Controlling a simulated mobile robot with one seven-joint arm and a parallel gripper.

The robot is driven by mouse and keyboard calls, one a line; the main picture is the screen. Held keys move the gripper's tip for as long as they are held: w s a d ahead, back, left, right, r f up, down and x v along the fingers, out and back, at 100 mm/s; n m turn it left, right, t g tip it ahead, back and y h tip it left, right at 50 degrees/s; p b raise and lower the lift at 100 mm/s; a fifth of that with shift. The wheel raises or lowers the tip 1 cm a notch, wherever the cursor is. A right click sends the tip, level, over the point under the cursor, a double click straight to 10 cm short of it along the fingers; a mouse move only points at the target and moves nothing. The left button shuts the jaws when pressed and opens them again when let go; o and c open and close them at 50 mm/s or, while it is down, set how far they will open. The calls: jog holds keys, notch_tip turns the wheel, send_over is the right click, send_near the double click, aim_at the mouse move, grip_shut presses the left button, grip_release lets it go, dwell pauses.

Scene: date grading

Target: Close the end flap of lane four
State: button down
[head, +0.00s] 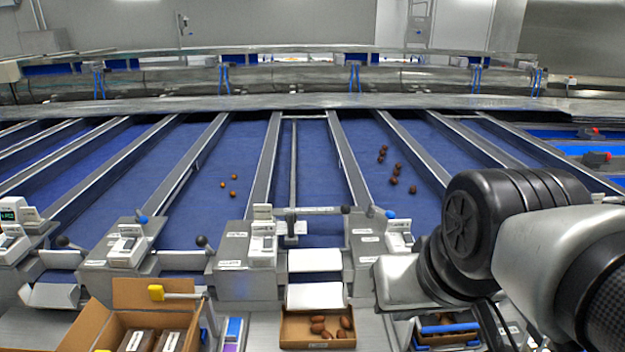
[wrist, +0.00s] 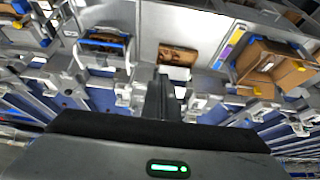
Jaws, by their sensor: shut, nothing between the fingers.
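The middle lane's blue belt (head: 316,180) runs between two grey rails. At its near end are a white upper plate (head: 314,260) and a white lower plate (head: 314,296), the lower one just above a brown box of dates. Which plate is the flap, and whether this is lane four, I cannot tell; the labels are too small to read. A lever with a dark knob (head: 346,210) lies across this lane's end. My gripper (wrist: 163,82) is shut and empty in the wrist view, its fingers pointing towards the date box (wrist: 178,55). The head view does not show its fingertips.
The brown date box (head: 290,328) stands below the middle lane. An open carton (head: 128,295) with a yellow-ended handle is at left, a blue-handled crate (head: 450,328) at right. Posts with white switch boxes (head: 262,240) stand between lanes. Dates lie on neighbouring belts.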

jog(key=c, duration=2.5)
grip_release()
jog(key=o, duration=0.4)
jog(key=shift+w+r, duration=0.15)
jog(key=o, duration=0.7)
jog(key=w+r, duration=0.1)
jog(key=w, duration=0.1)
jog(key=w+r, duration=0.1)
jog(key=shift+w+r, duration=0.2)
jog(key=shift+w, duration=0.15)
jog(key=shift+c, duration=0.2)
jog(key=w+a+r+n+g+b, duration=0.1)
jog(key=w+r, duration=0.1)
jog(key=w, duration=0.9)
jog(key=w+r+n+b, duration=0.1)
jog(key=w+r, duration=0.1)
jog(key=w, duration=0.9)
jog(key=w+f+y+b, duration=0.1)
jog(key=w+f, duration=0.3)
jog(key=w, duration=0.8)
jog(key=w+d+f+y, duration=0.1)
jog(key=w+d+f, duration=0.3)
jog(key=w+f, duration=0.45)
jog(key=x, duration=1.7)
jog(key=shift+w+a+f+n+g, duration=0.2)
jog(key=shift+a+n+g, duration=0.1)
jog(key=shift+a, duration=0.15)
